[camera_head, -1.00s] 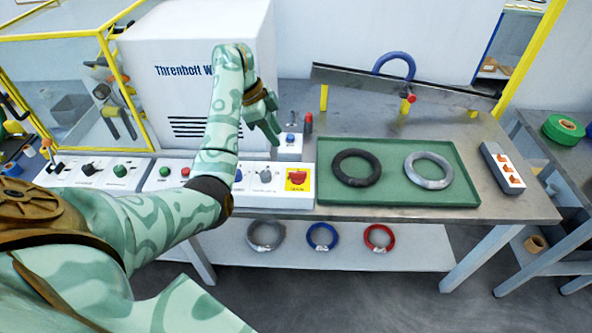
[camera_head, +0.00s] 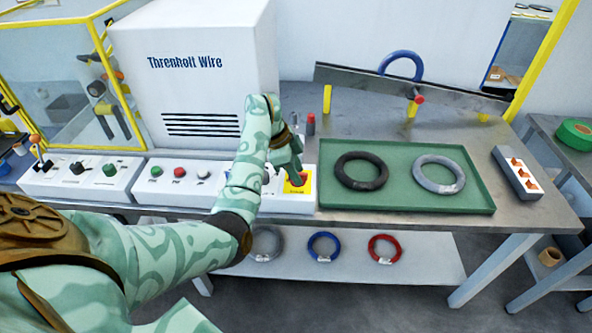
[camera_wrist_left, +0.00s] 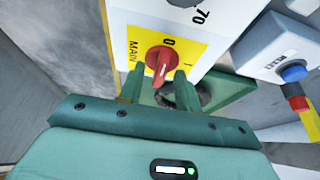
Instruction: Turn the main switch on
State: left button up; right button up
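The main switch is a red rotary knob on a yellow plate (camera_head: 308,185) at the right end of the front control panel. In the left wrist view the red knob (camera_wrist_left: 160,60) shows with the marks MAIN, 0 and I around it. Its handle lies roughly in line with the 0 mark. My left gripper (camera_wrist_left: 157,80) is open, with one finger on each side of the knob's near end. I cannot tell whether they touch it. In the head view the left gripper (camera_head: 293,170) is over the plate and partly hides the knob. My right gripper is not in view.
A green tray (camera_head: 408,205) with a black coil (camera_head: 361,184) and a grey coil (camera_head: 438,190) lies right of the panel. A white machine housing (camera_head: 200,70) stands behind the panel. A small box with a blue button (camera_wrist_left: 290,72) is near the gripper.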

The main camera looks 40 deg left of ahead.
pick_arm(q)
grip_shut()
